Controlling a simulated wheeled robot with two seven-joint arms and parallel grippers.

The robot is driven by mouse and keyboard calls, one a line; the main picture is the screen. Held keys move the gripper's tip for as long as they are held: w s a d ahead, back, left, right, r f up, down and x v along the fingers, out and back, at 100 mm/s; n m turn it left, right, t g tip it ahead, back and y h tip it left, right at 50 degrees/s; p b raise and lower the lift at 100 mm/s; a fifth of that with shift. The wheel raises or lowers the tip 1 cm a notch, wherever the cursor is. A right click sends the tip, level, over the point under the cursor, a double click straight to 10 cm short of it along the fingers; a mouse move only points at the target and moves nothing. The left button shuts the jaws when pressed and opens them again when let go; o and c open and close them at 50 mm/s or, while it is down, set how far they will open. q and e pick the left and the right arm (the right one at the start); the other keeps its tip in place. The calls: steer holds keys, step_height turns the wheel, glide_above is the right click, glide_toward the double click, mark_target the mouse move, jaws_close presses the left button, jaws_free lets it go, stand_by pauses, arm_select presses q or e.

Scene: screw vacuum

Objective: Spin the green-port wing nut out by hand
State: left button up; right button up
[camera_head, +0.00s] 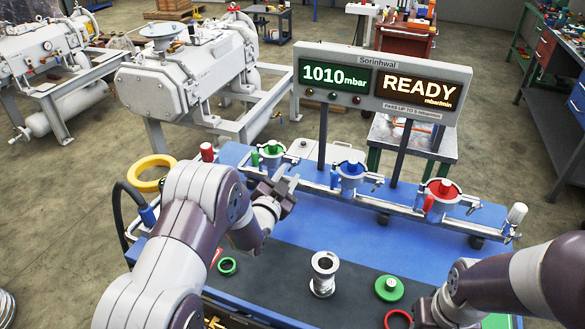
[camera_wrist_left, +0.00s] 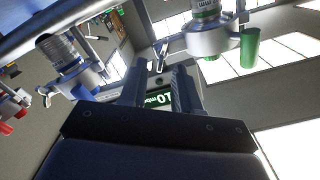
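The green port (camera_head: 272,149) is the leftmost of three clamped ports on the pipe rail. Its clamp (camera_wrist_left: 207,42) fills the upper part of the left wrist view, with a green handle (camera_wrist_left: 249,48) at its right. A small metal piece that looks like the wing nut (camera_wrist_left: 160,57) hangs at the clamp's left side. My left gripper (camera_head: 279,187) is just in front of the green port. In the left wrist view its fingers (camera_wrist_left: 158,80) are apart, with the small metal piece just beyond the tips. My right gripper (camera_head: 430,312) is at the lower right, its fingers unclear.
The blue port (camera_head: 350,173) and red port (camera_head: 440,194) stand to the right on the rail. A display (camera_head: 380,83) reads 1010 mbar and READY. A metal fitting (camera_head: 323,273), green cap (camera_head: 388,288), and green (camera_head: 227,266) and red rings (camera_head: 398,319) lie on the dark mat.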

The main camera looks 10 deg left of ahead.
mark_target(293, 166)
arm_select(q)
steer(key=w, duration=0.3)
steer(key=shift+d+r, duration=0.2)
steer(key=shift+d, duration=0.05)
steer(key=shift+w+f, duration=0.15)
steer(key=shift+w, duration=0.25)
jaws_close()
arm_select(e)
steer(key=shift+s+r, duration=0.25)
steer(key=shift+s, duration=0.05)
